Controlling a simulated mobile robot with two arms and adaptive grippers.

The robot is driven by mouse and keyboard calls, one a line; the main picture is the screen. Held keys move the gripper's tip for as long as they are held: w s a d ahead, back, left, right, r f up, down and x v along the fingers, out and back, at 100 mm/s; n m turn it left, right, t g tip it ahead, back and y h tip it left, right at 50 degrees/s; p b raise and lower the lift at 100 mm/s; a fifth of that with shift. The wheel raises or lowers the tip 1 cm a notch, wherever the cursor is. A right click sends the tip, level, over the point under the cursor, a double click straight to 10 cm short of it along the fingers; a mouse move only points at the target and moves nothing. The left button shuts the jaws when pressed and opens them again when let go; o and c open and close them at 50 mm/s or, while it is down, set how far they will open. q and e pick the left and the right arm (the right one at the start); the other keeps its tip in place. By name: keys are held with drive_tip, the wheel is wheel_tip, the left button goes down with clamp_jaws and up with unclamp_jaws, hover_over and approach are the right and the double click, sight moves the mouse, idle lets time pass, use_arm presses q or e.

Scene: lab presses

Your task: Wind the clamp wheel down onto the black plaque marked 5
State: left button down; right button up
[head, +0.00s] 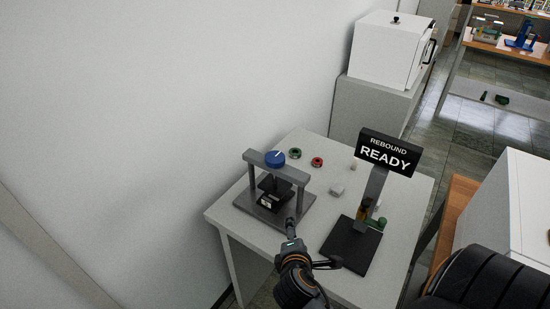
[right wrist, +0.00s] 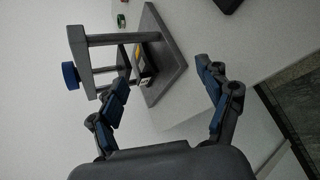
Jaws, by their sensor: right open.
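The clamp press (head: 297,176) is a grey frame on a flat base at the left side of the table. Its blue clamp wheel (head: 275,159) sits on top of the crossbar, and also shows at the left in the right wrist view (right wrist: 71,75). A black plaque (head: 270,201) with a pale label lies on the press base under the crossbar; its marking is too small to read. My right gripper (head: 313,244) is open and empty, in front of the press. In the right wrist view its spread fingers (right wrist: 162,76) frame the press base. My left gripper is not in view.
A black REBOUND READY sign (head: 390,152) stands on a dark base (head: 350,245) right of the press. A white cabinet (head: 385,50) stands beyond the table (head: 410,205).

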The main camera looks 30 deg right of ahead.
drive_tip(key=w+r+n+t+h, duration=0.2)
drive_tip(key=w+r+n+t, duration=0.1)
drive_tip(key=w+r+n, duration=0.3)
drive_tip(key=n+t+p, duration=0.1)
drive_tip(key=n+t, duration=0.2)
drive_tip(key=n, duration=0.6)
approach(274, 167)
drive_tip(key=shift+m, duration=0.3)
drive_tip(key=p+x, duration=0.2)
drive_tip(key=x, duration=1.1)
drive_tip(key=shift+s+d+r+p, duration=0.1)
drive_tip(key=shift+p, duration=0.2)
drive_tip(key=c, duration=1.2)
drive_tip(key=shift+g+h, duration=0.3)
drive_tip(key=shift+h, duration=0.1)
